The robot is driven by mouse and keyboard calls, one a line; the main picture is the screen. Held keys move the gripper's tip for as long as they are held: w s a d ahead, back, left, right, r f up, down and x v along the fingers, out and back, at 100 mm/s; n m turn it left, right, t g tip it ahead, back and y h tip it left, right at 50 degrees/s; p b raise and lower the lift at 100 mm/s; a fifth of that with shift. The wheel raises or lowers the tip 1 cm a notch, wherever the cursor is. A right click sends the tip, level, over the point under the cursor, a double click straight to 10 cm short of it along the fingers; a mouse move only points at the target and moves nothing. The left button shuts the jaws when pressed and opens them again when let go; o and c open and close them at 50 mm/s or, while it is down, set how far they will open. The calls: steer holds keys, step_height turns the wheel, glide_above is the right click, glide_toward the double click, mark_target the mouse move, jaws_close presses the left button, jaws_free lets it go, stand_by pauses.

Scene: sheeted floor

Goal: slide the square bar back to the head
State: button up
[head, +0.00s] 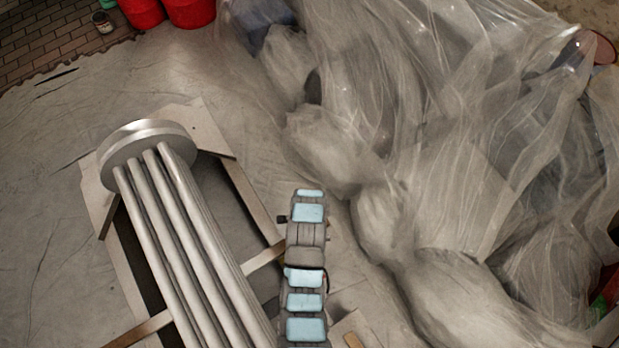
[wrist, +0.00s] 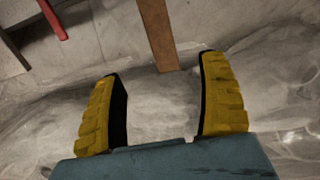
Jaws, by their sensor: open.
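A round, pale metal head (head: 147,148) lies tilted on a wooden frame at the left of the head view. Several long parallel bars (head: 190,245) run from it toward the bottom edge; they look rounded, and I cannot tell which, if any, is the square bar. Their far ends are out of frame. In the wrist view my gripper (wrist: 160,68) is open, its yellow-padded fingers wide apart with nothing held. A brown bar-like piece (wrist: 157,30) enters from the top and ends beyond the fingers, untouched; I cannot tell whether it is the square bar.
The wooden frame (head: 262,258) has crosspieces under the bars. Crumpled translucent sheeting (head: 480,130) heaps up on the right. A red piece (wrist: 52,18) shows in the wrist view. Flat floor lies left of the frame.

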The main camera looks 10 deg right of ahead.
step_height(320, 180, down, 17)
steer(key=b, duration=0.5)
steer(key=shift+f, duration=0.1)
stand_by(0.4)
steer(key=c, duration=1.3)
